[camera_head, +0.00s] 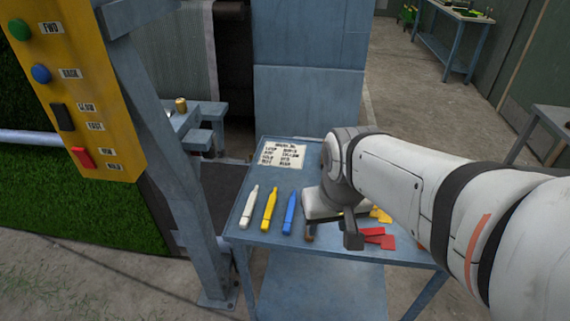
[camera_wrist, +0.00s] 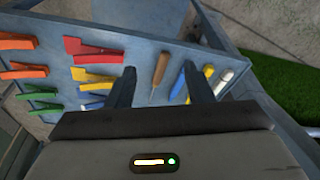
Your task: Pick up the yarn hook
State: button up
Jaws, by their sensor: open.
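The yarn hook (camera_wrist: 160,68) has a brown wooden handle and a thin metal shaft. It lies on the blue-grey table, and in the wrist view it shows between my fingers. In the head view only a bit of its brown handle (camera_head: 309,233) shows beside my gripper (camera_head: 345,232); the rest is hidden behind my wrist. My gripper (camera_wrist: 158,76) is open and empty, with one finger on each side of the hook in the picture. The right finger appears close to a blue marker (camera_wrist: 177,84). I cannot tell how high the fingers are above the table.
White (camera_head: 249,208), yellow (camera_head: 270,209) and blue markers lie left of the hook on the table (camera_head: 247,238). A printed card (camera_head: 282,155) lies behind them. Red (camera_wrist: 95,58), orange, green, yellow and blue clips lie on the other side. A yellow button panel (camera_head: 85,95) and post stand at left.

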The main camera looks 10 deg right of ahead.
jog(key=w+f+m+g+p, duration=0.1)
jog(key=w+f, duration=0.1)
jog(key=w, duration=0.2)
jog(key=w+f+m+p, duration=0.1)
jog(key=w+f, duration=0.1)
jog(key=w, duration=0.3)
jog(key=w+d+f+m+g, duration=0.1)
jog(key=w+f, duration=0.1)
jog(key=w, duration=0.2)
jog(key=shift+w+m+g+p, duration=0.15)
jog(key=shift+m+g+p, duration=0.15)
jog(key=shift+p, duration=0.1)
jog(key=shift+w+f, duration=0.15)
jog(key=shift+f, duration=0.15)
notch_tip(320, 180, down, 8)
jog(key=shift+r+p, duration=0.1)
jog(key=shift+p, duration=0.45)
grip_shut()
